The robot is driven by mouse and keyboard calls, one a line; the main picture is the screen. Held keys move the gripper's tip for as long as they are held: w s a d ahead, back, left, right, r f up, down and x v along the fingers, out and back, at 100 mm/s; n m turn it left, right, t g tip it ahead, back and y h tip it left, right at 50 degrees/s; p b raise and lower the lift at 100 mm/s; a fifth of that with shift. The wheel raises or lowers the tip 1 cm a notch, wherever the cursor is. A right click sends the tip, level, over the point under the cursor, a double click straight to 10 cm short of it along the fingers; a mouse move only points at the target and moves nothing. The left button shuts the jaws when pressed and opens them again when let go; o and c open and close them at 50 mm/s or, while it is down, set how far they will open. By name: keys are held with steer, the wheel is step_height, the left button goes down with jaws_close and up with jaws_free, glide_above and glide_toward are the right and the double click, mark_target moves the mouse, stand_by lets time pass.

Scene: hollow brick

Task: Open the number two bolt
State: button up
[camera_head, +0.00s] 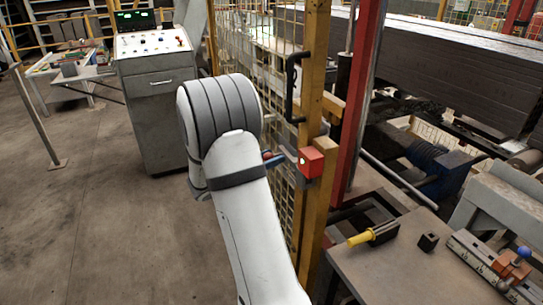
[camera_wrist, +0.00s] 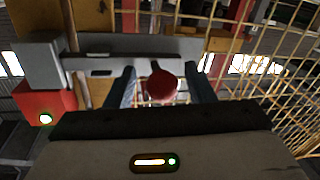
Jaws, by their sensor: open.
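A grey bolt plate with slots (camera_wrist: 130,45) runs across the top of the wrist view beside the mesh gate. A round red knob (camera_wrist: 162,84) sticks out below it. My gripper (camera_wrist: 161,90) is open, with one blue-grey finger on each side of the knob and visible gaps to it. A red box (camera_wrist: 45,104) with a lit lamp stands left of the knob; in the head view this box (camera_head: 311,162) sits on the yellow post. There my arm hides most of the gripper, and only a blue finger part (camera_head: 273,160) shows. I see no bolt number.
The yellow mesh fence (camera_head: 284,60) and its post stand close beside my arm. A black handle (camera_head: 293,85) sits higher on the post. A bench (camera_head: 390,270) with a yellow-handled tool stands at right.

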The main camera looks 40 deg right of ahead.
jaws_close()
stand_by(0.5)
steer(key=shift+f, duration=0.1)
